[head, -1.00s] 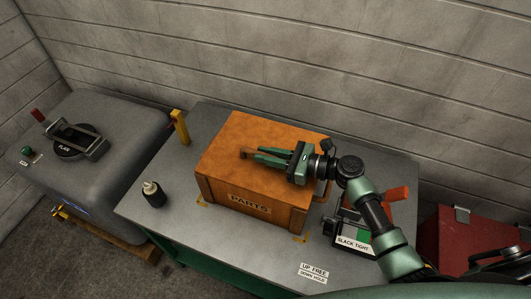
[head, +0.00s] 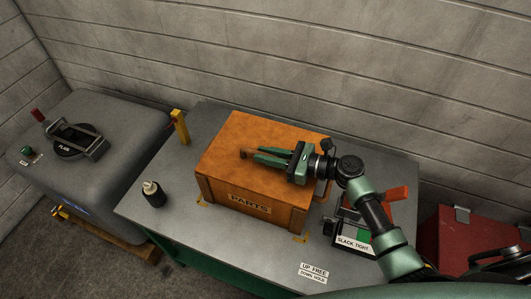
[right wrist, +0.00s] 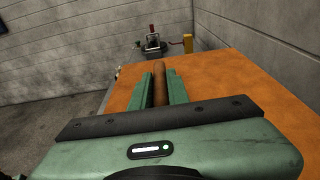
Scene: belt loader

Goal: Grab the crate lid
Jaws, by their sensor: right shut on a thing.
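The crate lid (head: 232,132) is the flat orange-brown top of the wooden crate marked PARTS (head: 215,188), which stands on the grey table. The lid lies level on the crate. A brown bar-like handle (head: 243,154) is on top of the lid. My right gripper (head: 257,156) reaches in from the right, low over the lid, with its green fingers along both sides of the handle. In the right wrist view the handle (right wrist: 160,82) sits between the two fingers, and the gripper is shut on it. My left gripper is not in view.
A small dark bottle (head: 153,194) stands left of the crate. A yellow post (head: 180,127) rises at the table's back left. A SLACK TIGHT box (head: 353,244) with a red lever (head: 396,194) is at right. A grey machine (head: 115,125) stands left of the table.

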